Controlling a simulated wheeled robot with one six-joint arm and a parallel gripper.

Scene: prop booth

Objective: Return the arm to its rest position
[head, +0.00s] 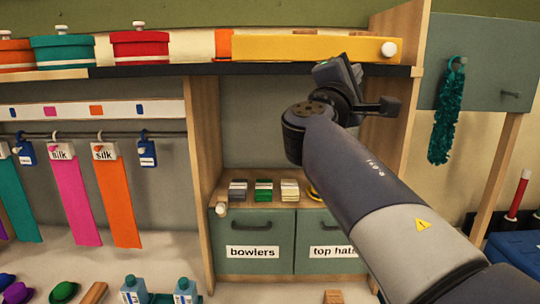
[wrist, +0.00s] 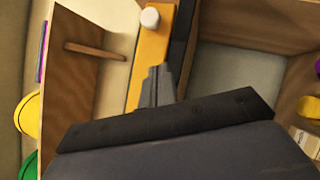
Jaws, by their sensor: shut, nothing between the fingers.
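My arm reaches up from the lower right in the head view and bends at the wrist in front of the upper shelf edge. My gripper (head: 345,68) is at that edge, in front of the long yellow box (head: 285,48), seen small and partly covered by my own wrist. In the wrist view my gripper (wrist: 157,84) shows its fingers together with nothing between them. The yellow box (wrist: 150,55) with its white knob (wrist: 150,18) lies beyond the fingertips; I cannot tell how large the gap is.
A wooden side panel (head: 400,40) stands close to the right of my wrist. The black shelf edge (head: 180,69) runs behind it. Below are colored stacks (head: 264,190) on a drawer cabinet (head: 232,228). A teal garland (head: 446,115) hangs at right; ties (head: 118,200) hang at left.

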